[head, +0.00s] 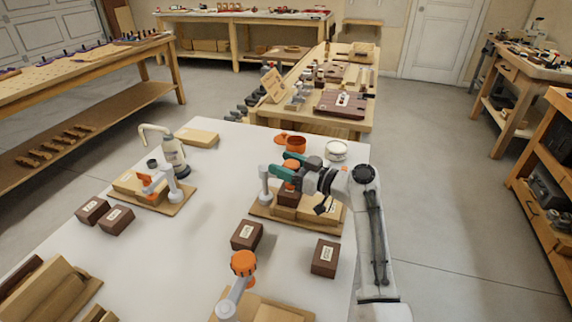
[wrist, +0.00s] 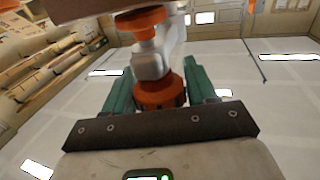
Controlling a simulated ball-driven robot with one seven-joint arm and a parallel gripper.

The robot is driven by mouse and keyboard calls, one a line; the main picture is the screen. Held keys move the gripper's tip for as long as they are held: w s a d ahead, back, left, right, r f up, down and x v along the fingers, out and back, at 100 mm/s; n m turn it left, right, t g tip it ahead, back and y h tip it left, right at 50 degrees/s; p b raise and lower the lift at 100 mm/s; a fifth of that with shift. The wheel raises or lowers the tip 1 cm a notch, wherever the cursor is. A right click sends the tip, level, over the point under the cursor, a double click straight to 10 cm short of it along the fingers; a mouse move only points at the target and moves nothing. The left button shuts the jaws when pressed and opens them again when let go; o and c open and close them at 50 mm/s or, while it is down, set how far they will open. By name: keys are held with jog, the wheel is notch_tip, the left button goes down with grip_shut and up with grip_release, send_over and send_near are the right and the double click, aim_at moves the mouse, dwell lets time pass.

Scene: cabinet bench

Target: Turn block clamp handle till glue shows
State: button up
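A block clamp with a light grey frame (head: 264,184) stands on a wooden board (head: 262,210) at the middle right of the white table. A dark brown block (head: 287,197) sits under it on pale wood pieces. Its orange handle (wrist: 160,93) is between the teal fingers of my gripper (wrist: 161,84) in the wrist view, with a finger against each side. In the head view, my gripper (head: 290,164) reaches in from the right around the handle. No glue is discernible; the joint is partly hidden by my gripper.
Other clamps with orange handles stand at left (head: 147,180) and front (head: 244,263). Dark labelled blocks (head: 247,235) (head: 324,258) lie nearby. A white bowl (head: 337,150) and orange pot (head: 296,143) stand behind. The table's middle is clear.

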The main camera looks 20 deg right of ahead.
jog(key=c, duration=0.6)
jog(key=shift+c, duration=0.2)
jog(key=shift+h, duration=0.3)
